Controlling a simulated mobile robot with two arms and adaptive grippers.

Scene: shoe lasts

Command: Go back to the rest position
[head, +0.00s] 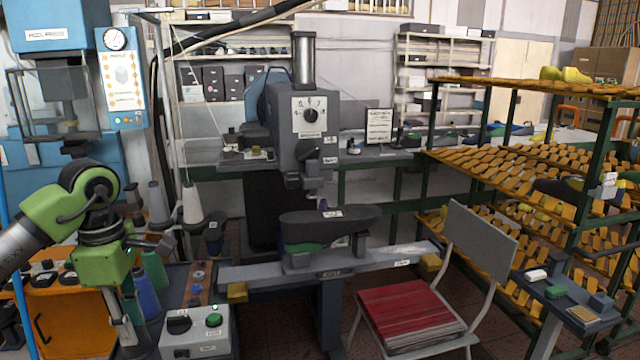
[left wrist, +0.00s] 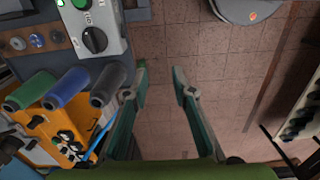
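My left gripper (head: 124,322) hangs at the lower left of the head view, beside the thread spools and left of the grey control box. In the left wrist view its two green fingers with grey tips (left wrist: 157,93) stand apart. Nothing is between them, only brown floor tiles behind. My green and grey left arm comes in from the left edge of the head view. My right gripper is in neither view.
A control box (head: 196,335) with a green button is close to my left gripper. Coloured spools (left wrist: 66,88) and an orange cart (head: 65,318) are beside it. A grey machine (head: 310,150), a red-seated chair (head: 408,312) and a rack of orange lasts (head: 510,165) stand farther right.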

